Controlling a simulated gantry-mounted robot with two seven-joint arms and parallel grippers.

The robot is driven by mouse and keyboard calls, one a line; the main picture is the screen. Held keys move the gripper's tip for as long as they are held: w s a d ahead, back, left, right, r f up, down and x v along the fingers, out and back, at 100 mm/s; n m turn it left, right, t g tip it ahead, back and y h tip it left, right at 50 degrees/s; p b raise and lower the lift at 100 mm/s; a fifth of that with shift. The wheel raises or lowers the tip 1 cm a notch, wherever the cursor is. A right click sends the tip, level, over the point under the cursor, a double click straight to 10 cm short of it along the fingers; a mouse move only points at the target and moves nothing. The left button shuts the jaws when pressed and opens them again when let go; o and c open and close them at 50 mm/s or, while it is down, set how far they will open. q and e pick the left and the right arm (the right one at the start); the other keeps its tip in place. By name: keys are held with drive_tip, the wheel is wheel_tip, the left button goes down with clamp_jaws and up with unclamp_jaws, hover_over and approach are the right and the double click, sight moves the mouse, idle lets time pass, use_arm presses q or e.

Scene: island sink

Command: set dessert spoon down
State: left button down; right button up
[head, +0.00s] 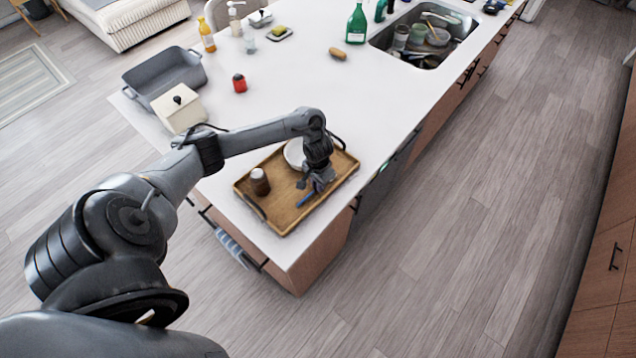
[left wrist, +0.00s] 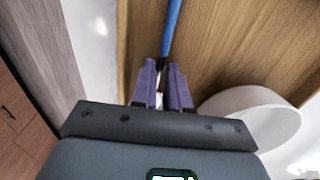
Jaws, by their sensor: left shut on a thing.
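The dessert spoon shows as a thin blue handle (head: 305,199) over the wooden tray (head: 282,217). My left gripper (head: 312,184) is low over the tray and shut on the spoon. In the left wrist view the blue handle (left wrist: 172,32) runs up from between the purple fingertips (left wrist: 163,80). The rest of the spoon is hidden by the gripper. I cannot tell whether the spoon touches the tray (left wrist: 230,45). My right gripper is not in view.
A white dish (head: 292,152) and a brown jar (head: 260,182) stand on the tray; the dish (left wrist: 235,105) is close to my left gripper. A cream box (head: 180,110), grey bin (head: 165,78) and red can (head: 239,84) stand beyond. The middle counter (head: 330,95) is clear.

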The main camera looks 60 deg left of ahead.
use_arm(q)
drive_tip(key=shift+f, duration=0.1)
drive_tip(key=c, duration=1.1)
unclamp_jaws()
